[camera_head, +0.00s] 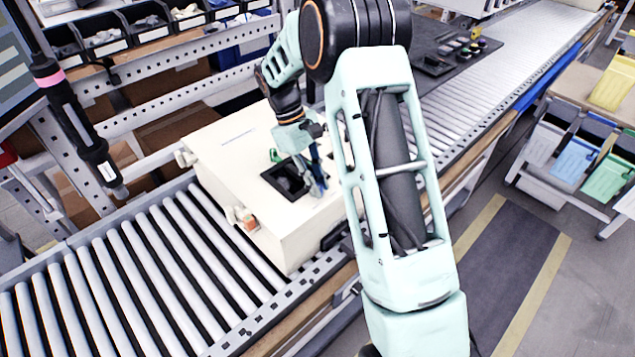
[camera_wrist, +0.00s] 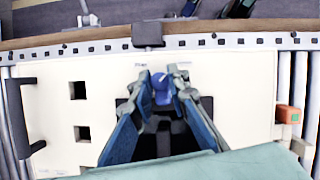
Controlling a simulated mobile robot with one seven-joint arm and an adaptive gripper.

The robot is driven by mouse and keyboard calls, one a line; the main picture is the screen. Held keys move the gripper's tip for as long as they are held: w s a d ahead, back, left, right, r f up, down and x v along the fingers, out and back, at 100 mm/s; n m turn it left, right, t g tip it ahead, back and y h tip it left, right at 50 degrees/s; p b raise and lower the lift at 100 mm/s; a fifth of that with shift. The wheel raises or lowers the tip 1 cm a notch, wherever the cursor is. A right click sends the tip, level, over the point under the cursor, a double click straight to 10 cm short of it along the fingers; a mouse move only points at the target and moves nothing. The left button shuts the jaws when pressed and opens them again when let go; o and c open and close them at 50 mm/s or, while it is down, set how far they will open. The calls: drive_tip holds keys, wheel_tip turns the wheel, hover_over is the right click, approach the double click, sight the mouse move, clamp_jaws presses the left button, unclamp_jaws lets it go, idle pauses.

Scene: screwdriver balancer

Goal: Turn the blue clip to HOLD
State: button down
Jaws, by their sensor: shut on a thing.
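The blue clip (camera_wrist: 161,88) shows in the wrist view between my fingertips, on the cream box near its far edge. My gripper (camera_wrist: 162,84) is shut on it, with one finger on each side. Small dark lettering is printed on the box on either side of the clip, too small to read, so I cannot tell its setting. In the head view my gripper (camera_head: 318,188) points down at the cream box (camera_head: 225,150), beside a black recess (camera_head: 284,180). The clip itself is hard to make out there, behind the fingers.
The box sits on a roller conveyor (camera_head: 150,275). A hanging screwdriver (camera_head: 80,125) is at the left. An orange block (camera_wrist: 288,114) sits at the box's right edge in the wrist view. Part bins (camera_head: 105,40) stand behind.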

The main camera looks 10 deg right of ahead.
drive_tip(key=c, duration=1.8)
unclamp_jaws()
drive_tip(key=shift+c, duration=0.2)
drive_tip(key=shift+r, duration=0.1)
drive_tip(key=v, duration=1.2)
